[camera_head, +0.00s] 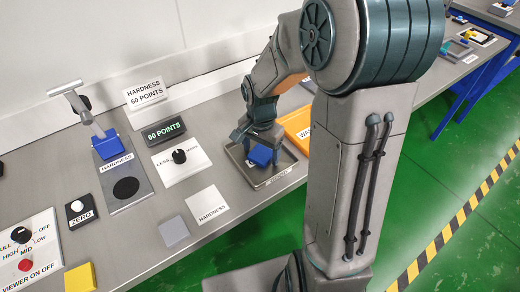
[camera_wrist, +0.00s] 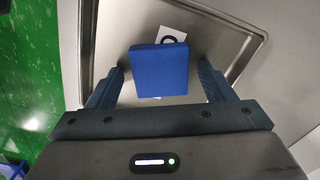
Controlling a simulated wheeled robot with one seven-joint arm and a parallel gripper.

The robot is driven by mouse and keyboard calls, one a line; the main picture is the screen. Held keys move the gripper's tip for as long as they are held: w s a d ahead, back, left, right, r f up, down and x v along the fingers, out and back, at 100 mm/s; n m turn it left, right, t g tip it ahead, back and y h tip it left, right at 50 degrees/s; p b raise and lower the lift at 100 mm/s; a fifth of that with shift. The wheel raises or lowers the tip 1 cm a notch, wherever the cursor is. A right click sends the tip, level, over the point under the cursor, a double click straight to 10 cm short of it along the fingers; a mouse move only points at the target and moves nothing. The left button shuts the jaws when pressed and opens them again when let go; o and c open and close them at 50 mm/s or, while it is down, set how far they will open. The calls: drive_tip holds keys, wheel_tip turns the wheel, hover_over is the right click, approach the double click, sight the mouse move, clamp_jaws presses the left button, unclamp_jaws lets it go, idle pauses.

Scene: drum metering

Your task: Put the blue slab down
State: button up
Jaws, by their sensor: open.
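The blue slab (camera_head: 260,156) is in the grey metal tray (camera_head: 285,181) on the bench, under my gripper (camera_head: 254,143). In the wrist view the slab (camera_wrist: 158,72) sits between my fingers, with a visible gap on each side. My gripper (camera_wrist: 162,74) is open and its fingers do not touch the slab. A white card with a dark mark shows partly from behind the slab's far edge. In the wrist view the tray (camera_wrist: 110,30) surrounds the slab, and its rim runs along the left and upper right.
An orange tray (camera_head: 298,125) stands just behind the metal tray. To the left are a dial panel (camera_head: 181,164), a HARDNESS card (camera_head: 207,205), a grey slab (camera_head: 174,231) and a hardness tester (camera_head: 108,145) with a blue block. A yellow slab (camera_head: 80,278) lies at the front left.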

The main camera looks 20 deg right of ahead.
sight(261, 154)
wheel_tip(261, 154, up, 11)
drive_tip(key=s+r+n+t, duration=0.1)
drive_tip(key=s+n+t, duration=0.1)
drive_tip(key=s+n, duration=0.7)
drive_tip(key=shift+s+a+r+n+t, duration=0.15)
drive_tip(key=shift+s+r+n+t, duration=0.25)
drive_tip(key=shift+s, duration=2)
